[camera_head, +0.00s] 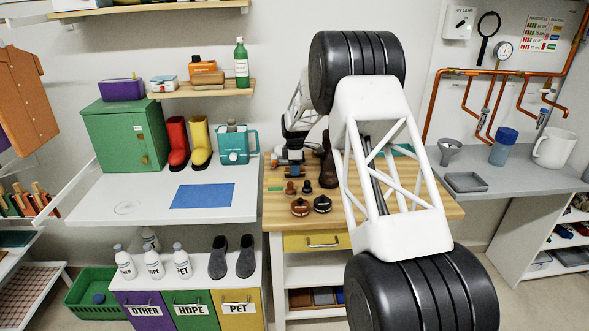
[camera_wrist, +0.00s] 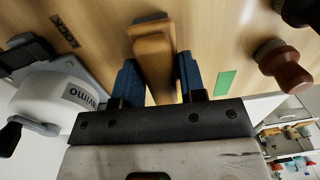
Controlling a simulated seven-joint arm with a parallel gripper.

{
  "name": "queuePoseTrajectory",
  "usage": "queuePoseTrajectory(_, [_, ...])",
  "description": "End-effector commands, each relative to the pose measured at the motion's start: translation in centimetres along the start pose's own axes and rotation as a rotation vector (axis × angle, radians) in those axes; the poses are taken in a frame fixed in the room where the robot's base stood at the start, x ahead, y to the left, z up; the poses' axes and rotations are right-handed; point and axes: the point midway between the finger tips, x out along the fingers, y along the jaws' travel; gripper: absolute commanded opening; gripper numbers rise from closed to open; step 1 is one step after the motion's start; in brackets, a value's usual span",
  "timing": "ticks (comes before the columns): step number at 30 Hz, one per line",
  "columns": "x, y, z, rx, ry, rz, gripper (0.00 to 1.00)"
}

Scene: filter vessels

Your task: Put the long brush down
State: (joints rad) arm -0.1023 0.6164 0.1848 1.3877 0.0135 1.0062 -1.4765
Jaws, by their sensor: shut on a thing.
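In the wrist view, my gripper (camera_wrist: 158,80) has its blue fingers on both sides of a long tan wooden brush (camera_wrist: 151,58). It is shut on the brush's wooden body. A little dark edge, perhaps bristles, shows at the brush's far end. The brush is over the wooden worktop (camera_wrist: 205,25); I cannot tell whether it touches it.
A white device (camera_wrist: 50,100) with a black-knobbed handle stands close left of my gripper. A red-brown wooden-handled tool (camera_wrist: 285,66) and a green strip (camera_wrist: 226,83) are to the right.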

Motion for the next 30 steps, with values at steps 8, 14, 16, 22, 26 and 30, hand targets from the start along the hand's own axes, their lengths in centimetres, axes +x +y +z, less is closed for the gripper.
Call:
queuePoseTrajectory(8, [0.3, 0.0, 0.0, 0.0, 0.0, 0.0, 0.15])
queuePoseTrajectory(14, [0.3, 0.0, 0.0, 0.0, 0.0, 0.0, 0.63])
queuePoseTrajectory(16, [0.3, 0.0, 0.0, 0.0, 0.0, 0.0, 0.63])
queuePoseTrajectory(22, [0.2, 0.0, 0.0, 0.0, 0.0, 0.0, 0.63])
queuePoseTrajectory(26, [-0.1, 0.0, 0.0, 0.0, 0.0, 0.0, 0.63])
queuePoseTrajectory(30, [-1.1, 0.0, 0.0, 0.0, 0.0, 0.0, 0.63])
